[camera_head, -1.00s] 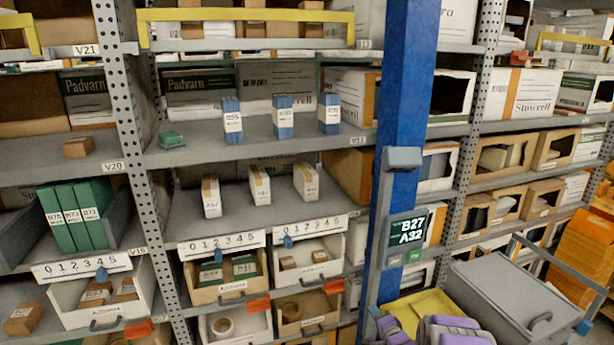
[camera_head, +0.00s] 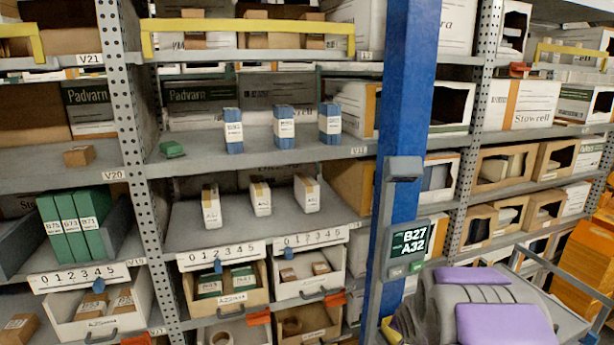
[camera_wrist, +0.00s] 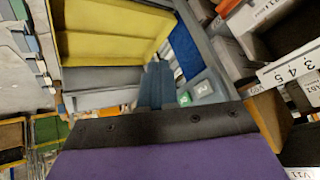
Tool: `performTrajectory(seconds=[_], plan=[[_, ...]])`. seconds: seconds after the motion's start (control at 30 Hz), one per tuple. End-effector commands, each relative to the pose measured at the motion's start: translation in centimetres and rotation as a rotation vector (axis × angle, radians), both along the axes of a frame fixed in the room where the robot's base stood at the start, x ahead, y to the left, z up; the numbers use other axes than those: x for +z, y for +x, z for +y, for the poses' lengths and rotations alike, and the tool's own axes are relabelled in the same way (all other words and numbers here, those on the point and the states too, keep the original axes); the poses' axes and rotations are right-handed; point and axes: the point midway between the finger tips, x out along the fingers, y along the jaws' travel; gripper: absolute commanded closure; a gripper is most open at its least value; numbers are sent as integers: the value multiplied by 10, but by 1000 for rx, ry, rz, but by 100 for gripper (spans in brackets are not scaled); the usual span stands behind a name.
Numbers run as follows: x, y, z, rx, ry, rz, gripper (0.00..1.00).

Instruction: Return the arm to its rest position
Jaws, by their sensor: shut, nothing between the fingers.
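My arm, with purple and grey parts, shows in the lower right of the head view. My gripper (camera_wrist: 157,85) shows in the wrist view as dark fingers held together beyond the purple and black wrist part. It is shut and nothing is between the fingers. In the wrist view the fingers are in front of a yellow tray (camera_wrist: 105,40) with grey edges. The fingertips cannot be made out in the head view.
A blue post (camera_head: 405,100) with a B27/A32 display (camera_head: 409,242) stands just left of my arm. Racks hold blue boxes (camera_head: 284,127), green boxes (camera_head: 75,220) and white bins (camera_head: 98,310). Orange stacked material (camera_head: 585,280) is at the far right.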

Motion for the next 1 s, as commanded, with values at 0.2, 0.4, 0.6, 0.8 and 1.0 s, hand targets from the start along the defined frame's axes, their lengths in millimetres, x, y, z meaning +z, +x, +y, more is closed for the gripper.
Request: performTrajectory(seconds=[0.2,0.4,0.6,0.8,1.0], plan=[[33,-79,18,68,-64,182,100],[53,-163,40,164,-84,359,100],[68,-252,67,293,-70,531,100],[79,-342,94,453,-36,684,100],[83,-405,111,579,-2,788,100]])
